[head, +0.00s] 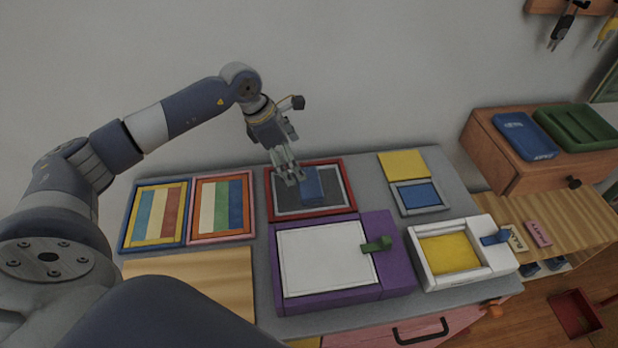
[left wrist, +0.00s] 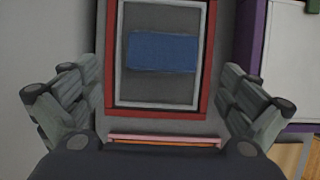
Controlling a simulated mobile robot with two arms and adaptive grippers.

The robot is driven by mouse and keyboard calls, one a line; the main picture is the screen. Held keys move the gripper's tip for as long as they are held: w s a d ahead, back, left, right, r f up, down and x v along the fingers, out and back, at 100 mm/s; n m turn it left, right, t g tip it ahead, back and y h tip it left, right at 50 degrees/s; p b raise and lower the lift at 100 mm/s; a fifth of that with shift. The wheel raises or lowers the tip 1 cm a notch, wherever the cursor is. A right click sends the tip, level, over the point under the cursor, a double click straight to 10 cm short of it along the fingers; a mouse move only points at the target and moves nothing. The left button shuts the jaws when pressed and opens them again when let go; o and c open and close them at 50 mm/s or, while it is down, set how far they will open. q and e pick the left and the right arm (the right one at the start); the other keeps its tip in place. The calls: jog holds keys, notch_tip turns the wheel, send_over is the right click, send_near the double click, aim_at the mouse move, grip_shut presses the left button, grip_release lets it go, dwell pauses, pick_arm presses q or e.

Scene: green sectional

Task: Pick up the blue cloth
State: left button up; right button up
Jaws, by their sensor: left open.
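The blue cloth (head: 312,183) is a small, block-like folded piece on a dark grey panel inside a red frame (head: 287,215), at the back middle of the table. In the left wrist view the cloth (left wrist: 162,52) lies flat within the red frame (left wrist: 111,60). My left gripper (head: 288,176) is above the left part of the red frame, just left of the cloth in the head view. Its fingers (left wrist: 160,100) are spread wide with nothing between them, and the cloth shows ahead of them. My right gripper is in neither view.
Striped panels (head: 222,207) lie left of the frame. A purple box (head: 400,270) with a white top and green knob stands in front. A white-framed yellow tray (head: 505,262) and a yellow square (head: 403,164) are to the right. A wall rises behind the table.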

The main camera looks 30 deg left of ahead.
aim_at(308, 182)
pick_arm(q)
jog(key=x, duration=0.2)
jog(key=shift+d+f, duration=0.25)
jog(key=shift+f, duration=0.1)
jog(key=p+x, duration=0.2)
jog(key=x, duration=0.3)
jog(key=shift+s+d+f, duration=0.1)
jog(key=shift+f, duration=0.05)
jog(key=shift+d+f, duration=0.1)
jog(key=shift+f, duration=0.3)
jog(key=c, duration=0.7)
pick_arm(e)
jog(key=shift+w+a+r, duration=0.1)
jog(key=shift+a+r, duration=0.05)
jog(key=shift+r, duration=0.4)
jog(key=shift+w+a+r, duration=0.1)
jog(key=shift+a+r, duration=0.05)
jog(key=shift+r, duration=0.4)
